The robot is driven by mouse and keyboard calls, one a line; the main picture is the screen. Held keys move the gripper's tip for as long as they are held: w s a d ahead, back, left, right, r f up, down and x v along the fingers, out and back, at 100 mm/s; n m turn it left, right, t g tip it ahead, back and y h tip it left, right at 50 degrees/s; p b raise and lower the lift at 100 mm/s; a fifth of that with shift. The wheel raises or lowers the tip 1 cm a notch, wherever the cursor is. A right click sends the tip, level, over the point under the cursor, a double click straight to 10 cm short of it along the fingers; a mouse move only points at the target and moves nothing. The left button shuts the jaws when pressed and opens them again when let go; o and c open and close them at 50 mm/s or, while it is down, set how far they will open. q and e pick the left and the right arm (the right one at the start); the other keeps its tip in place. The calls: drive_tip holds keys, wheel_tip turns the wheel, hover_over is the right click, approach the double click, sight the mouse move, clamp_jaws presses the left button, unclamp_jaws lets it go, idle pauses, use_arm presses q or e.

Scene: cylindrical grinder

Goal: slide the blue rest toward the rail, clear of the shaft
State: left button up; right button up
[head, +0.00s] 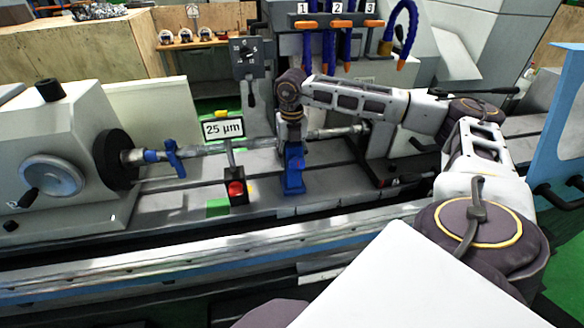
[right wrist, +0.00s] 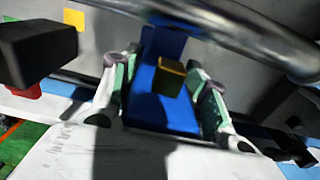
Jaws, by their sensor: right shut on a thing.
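The blue rest (head: 293,172) stands upright on the grinder's table near the middle of the head view. In the right wrist view it is a blue block (right wrist: 160,108) with a small brownish-yellow knob (right wrist: 171,77) on it. My right gripper (head: 292,140) comes down over the rest, and its green-padded fingers are shut on the rest's two sides. The shaft (head: 205,150) runs from the left chuck across to the right and passes close by the rest at gripper height. In the right wrist view the shaft (right wrist: 240,25) crosses the top. Contact between rest and shaft cannot be told. My left gripper is out of view.
A sign reading 25 µm (head: 223,129) stands left of the rest, with a red button box (head: 236,189) below it. A blue clamp (head: 174,158) sits on the shaft near the chuck. A long pale rail (head: 190,260) runs along the front. Blue hoses hang behind.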

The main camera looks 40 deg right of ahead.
sight(295, 148)
drive_tip(key=shift+s+a+f+b, duration=0.1)
drive_tip(key=shift+s+a+b, duration=0.1)
drive_tip(key=shift+s+a, duration=0.3)
drive_tip(key=shift+s+a+r+b, duration=0.1)
drive_tip(key=shift+s+a+b, duration=0.05)
drive_tip(key=shift+s, duration=0.55)
drive_tip(key=shift+s+a+f+b, duration=0.1)
drive_tip(key=shift+s+a+b, duration=0.1)
drive_tip(key=shift+s+a, duration=0.3)
idle(1.3)
drive_tip(key=o, duration=1.2)
drive_tip(key=shift+s+d, duration=0.1)
drive_tip(key=shift+d, duration=0.1)
drive_tip(key=shift+r, duration=0.2)
drive_tip(key=shift+r, duration=3.85)
